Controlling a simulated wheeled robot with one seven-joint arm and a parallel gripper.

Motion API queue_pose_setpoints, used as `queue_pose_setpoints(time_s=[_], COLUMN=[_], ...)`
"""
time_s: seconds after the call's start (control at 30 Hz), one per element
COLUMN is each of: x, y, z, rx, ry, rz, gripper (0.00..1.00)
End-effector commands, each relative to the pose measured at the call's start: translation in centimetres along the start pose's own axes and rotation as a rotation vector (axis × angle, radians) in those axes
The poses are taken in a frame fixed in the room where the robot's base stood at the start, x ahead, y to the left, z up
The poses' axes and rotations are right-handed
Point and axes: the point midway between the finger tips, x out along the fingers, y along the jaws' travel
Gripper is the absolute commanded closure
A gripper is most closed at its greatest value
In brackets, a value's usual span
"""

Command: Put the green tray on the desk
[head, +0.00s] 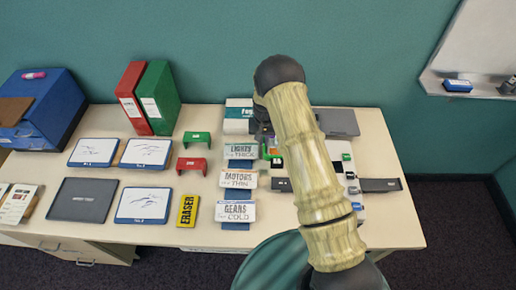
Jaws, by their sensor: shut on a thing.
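My gripper (262,130) is a dark shape over the back middle of the desk (160,215), mostly hidden behind my pale arm. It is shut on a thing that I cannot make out. Small green pieces (276,161) show just below it; I cannot tell if they are held or lie on the desk. No green thing is clearly a tray. A green bridge-shaped piece (196,137) stands on the desk to the left, behind a similar red one (192,166).
Red and green binders (157,97) and a blue box (45,110) stand at the back left. Whiteboards, a dark tray (83,200), a yellow eraser (187,210) and name signs (236,210) cover much of the desk. A grey laptop-like slab (338,122) lies behind my arm. The front right is clearer.

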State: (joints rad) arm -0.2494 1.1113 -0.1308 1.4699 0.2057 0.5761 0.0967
Motion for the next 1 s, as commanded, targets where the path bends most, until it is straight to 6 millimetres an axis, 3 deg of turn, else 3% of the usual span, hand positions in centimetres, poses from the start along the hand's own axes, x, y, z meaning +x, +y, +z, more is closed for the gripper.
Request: queue_pose_setpoints(time_s=[0.17, 0.57, 0.83, 1.0], x=[1.9, 2.6, 5.8, 6.3], y=[0.0, 0.0, 0.0, 0.0], z=[-0.1, 0.0, 0.0, -0.1], rx=[-0.001, -0.001, 0.0, 0.0], ry=[0.001, 0.001, 0.001, 0.003], rz=[0.0, 0.0, 0.0, 0.0], gripper=[1.0, 1.0, 1.0, 1.0])
